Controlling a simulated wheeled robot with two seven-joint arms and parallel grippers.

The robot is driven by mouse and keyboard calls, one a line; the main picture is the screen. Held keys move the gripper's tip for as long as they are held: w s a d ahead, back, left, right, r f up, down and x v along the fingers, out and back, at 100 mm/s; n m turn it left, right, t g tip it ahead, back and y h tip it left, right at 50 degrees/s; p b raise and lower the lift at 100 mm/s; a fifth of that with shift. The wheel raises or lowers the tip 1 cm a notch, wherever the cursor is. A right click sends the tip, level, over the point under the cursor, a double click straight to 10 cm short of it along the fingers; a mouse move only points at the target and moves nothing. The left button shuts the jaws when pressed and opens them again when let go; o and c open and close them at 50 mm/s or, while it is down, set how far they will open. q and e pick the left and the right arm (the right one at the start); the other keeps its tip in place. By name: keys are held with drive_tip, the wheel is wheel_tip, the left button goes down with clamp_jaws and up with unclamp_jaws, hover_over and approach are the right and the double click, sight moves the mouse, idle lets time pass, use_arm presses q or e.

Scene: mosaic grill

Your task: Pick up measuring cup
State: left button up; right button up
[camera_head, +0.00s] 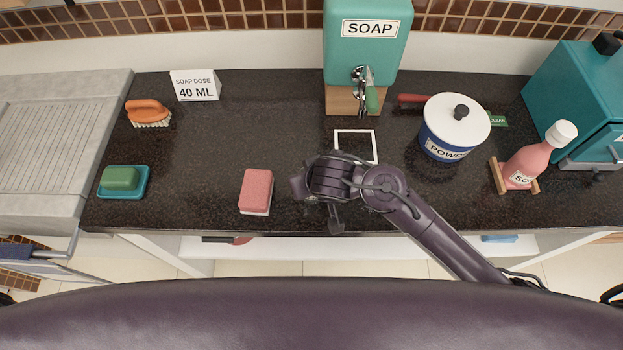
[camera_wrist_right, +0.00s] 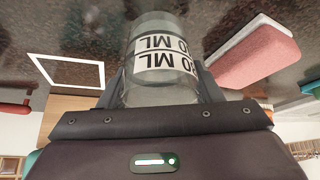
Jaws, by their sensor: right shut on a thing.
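The measuring cup (camera_wrist_right: 150,92) is a clear vessel with white labels; the readable part says "0 ML". In the right wrist view it sits between the two fingers of my right gripper (camera_wrist_right: 162,84), which is shut on it. In the head view my right gripper (camera_head: 312,187) is over the front part of the dark counter, between the pink sponge and the white square outline. There the cup is largely hidden by the gripper, and I cannot tell whether it touches the counter. My left gripper is not in view.
The pink sponge (camera_head: 257,191) lies left of my gripper. A white square outline (camera_head: 375,147) lies below the soap dispenser (camera_head: 363,55). A powder pot (camera_head: 453,128) and pink bottle (camera_head: 527,163) stand right. A "40 ML" sign (camera_head: 195,86) stands back left. The middle-left counter is clear.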

wheel_tip(320, 180, up, 19)
drive_tip(key=p, duration=0.2)
drive_tip(key=shift+p, duration=0.3)
